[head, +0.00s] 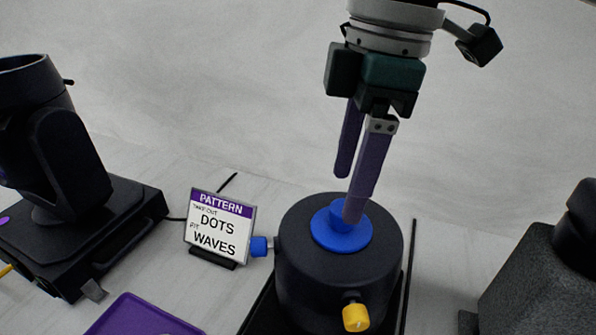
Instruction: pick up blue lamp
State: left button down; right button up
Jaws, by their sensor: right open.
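A blue round piece (341,239) with a raised knob sits on top of a black cylindrical can (338,280) at the lower centre; it is the blue thing that best fits the lamp. My right gripper (347,198) points down from above with two purple fingers, open. The nearer finger's tip overlaps the knob in the picture and hides part of it. The farther finger ends higher, up and left of the knob. I cannot tell whether either finger touches it. My left gripper is not in view.
A blue side knob (259,246) and a yellow knob (356,317) stick out from the can. A sign reading DOTS and WAVES (219,229) stands to its left. A black moving-head fixture (75,190) is at left, a purple tray (140,318) at the bottom, a dark grey block (535,280) at right.

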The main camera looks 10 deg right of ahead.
aim_at(341, 232)
jog(key=shift+w+f, duration=0.1)
jog(key=shift+f, duration=1.9)
grip_shut()
